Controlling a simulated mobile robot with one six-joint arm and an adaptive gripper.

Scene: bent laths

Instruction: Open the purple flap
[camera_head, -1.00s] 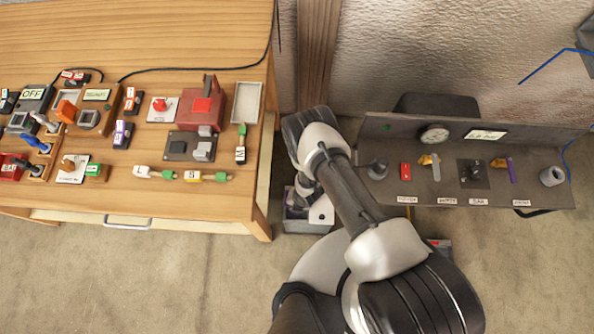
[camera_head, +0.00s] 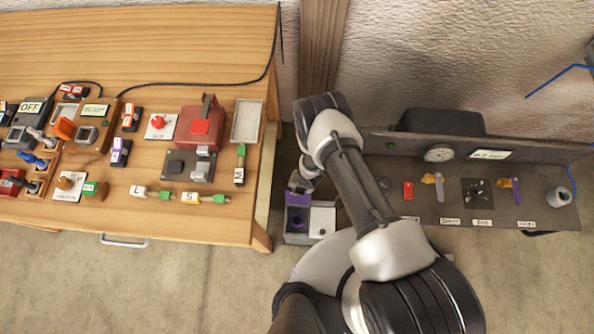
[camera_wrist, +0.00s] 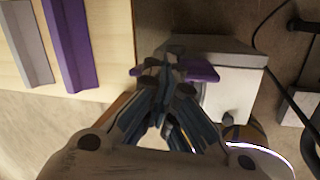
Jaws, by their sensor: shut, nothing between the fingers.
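The purple flap (camera_head: 298,199) shows at the back of a small grey box on the floor between table and bench. Below it in the picture is a dark recess with purple inside. In the wrist view, a purple piece (camera_wrist: 202,71) sticks out behind my fingertips, beside the box's pale top (camera_wrist: 232,98). My gripper (camera_head: 298,184) is just behind the purple part in the head view. My gripper also shows in the wrist view (camera_wrist: 165,78), shut and empty. The fingers hide part of the purple piece; I cannot tell whether they touch it.
A wooden table (camera_head: 150,60) with switches and blocks stands at left. A grey bench (camera_head: 440,204) with a gauge and knobs stands at right. The box's white lid (camera_head: 322,221) is beside the recess. The wrist view shows a long purple lath (camera_wrist: 68,40) and a grey one (camera_wrist: 25,38).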

